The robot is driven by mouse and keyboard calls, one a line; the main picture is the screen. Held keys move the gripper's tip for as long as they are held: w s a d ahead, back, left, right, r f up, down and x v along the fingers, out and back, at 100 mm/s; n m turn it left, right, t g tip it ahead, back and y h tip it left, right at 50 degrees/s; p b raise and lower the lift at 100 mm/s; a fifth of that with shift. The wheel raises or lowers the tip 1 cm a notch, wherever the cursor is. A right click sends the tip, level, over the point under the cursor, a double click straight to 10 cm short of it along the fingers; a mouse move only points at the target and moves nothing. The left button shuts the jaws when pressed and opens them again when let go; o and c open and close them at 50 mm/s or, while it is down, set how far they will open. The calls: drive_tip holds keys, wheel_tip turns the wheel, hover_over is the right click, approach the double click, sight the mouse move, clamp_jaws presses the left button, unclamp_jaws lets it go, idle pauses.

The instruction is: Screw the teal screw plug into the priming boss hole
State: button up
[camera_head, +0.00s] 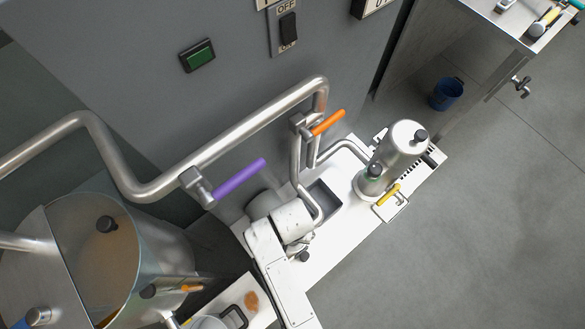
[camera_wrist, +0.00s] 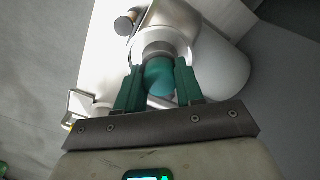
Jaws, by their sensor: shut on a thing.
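In the wrist view, my gripper (camera_wrist: 159,72) has its two teal fingers closed on the teal screw plug (camera_wrist: 160,80). The plug's rounded end faces the camera. Its far end meets or lies just in front of a grey round collar, which looks like the priming boss (camera_wrist: 157,48), inside a pale ring. The plug and boss look roughly in line. The hole is hidden behind the plug, and I cannot tell how deep the plug sits. In the head view, I cannot make out the plug or my fingers clearly.
A pale plate (camera_head: 335,237) carries a steel cylinder (camera_head: 402,150) and a yellow-handled valve (camera_head: 388,195). Steel pipes with purple (camera_head: 240,180) and orange (camera_head: 328,123) handles run above. A large steel tank (camera_head: 110,240) stands at left. Open floor lies to the right.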

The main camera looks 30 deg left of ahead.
drive_tip(key=shift+m, duration=0.3)
drive_tip(key=shift+f+m+p, duration=0.1)
drive_tip(key=shift+m+p, duration=0.2)
drive_tip(key=shift+m, duration=0.6)
drive_tip(key=o, duration=0.8)
drive_tip(key=shift+o, duration=0.2)
drive_tip(key=shift+d+n+p, duration=0.1)
drive_tip(key=shift+n+p, duration=0.25)
drive_tip(key=shift+n, duration=0.55)
